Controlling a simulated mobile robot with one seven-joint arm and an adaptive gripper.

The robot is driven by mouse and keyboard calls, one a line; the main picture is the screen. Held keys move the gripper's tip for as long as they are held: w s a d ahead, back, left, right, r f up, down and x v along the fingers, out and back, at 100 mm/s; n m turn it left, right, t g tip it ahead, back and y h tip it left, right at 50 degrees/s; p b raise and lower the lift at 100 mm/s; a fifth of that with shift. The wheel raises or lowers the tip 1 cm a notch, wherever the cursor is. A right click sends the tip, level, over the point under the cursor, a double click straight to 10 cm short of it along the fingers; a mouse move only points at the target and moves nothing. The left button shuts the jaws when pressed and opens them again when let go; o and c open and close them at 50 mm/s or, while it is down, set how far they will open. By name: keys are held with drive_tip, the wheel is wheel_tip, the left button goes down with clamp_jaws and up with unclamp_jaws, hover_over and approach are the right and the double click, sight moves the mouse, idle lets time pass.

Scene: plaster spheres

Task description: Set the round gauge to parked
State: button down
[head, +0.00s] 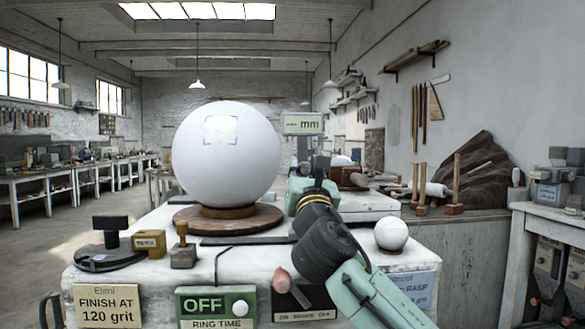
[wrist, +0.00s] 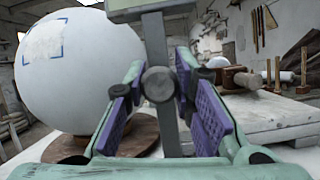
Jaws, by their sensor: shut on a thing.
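A gauge with a pale green display (head: 303,123) marked "mm" stands to the right of a large white plaster sphere (head: 226,155). The digits are too small to read. In the wrist view the gauge's grey upright post and round grey knob (wrist: 158,84) sit between the purple pads of my gripper (wrist: 160,76). My gripper is shut on the knob. The display's lower part (wrist: 150,8) is at the top of that view. In the head view my gripper (head: 312,170) covers most of the post. The sphere (wrist: 75,70) is close on the left, apart from my fingers.
The sphere rests on a round brown turntable (head: 262,219). A small white sphere (head: 391,234) stands at the right of the bench. A black-based stand (head: 110,247), a brass block (head: 150,243) and an OFF panel (head: 214,307) are at the front left. A wooden mallet (wrist: 238,79) lies right.

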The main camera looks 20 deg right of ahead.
drive_tip(key=shift+s+d, duration=0.25)
drive_tip(key=shift+d, duration=0.65)
drive_tip(key=c, duration=1.3)
unclamp_jaws()
drive_tip(key=shift+d, duration=0.15)
drive_tip(key=shift+c, duration=0.2)
drive_tip(key=shift+s, duration=0.15)
drive_tip(key=v, duration=1.1)
drive_tip(key=shift+s+f, duration=0.2)
drive_tip(key=shift+s, duration=0.15)
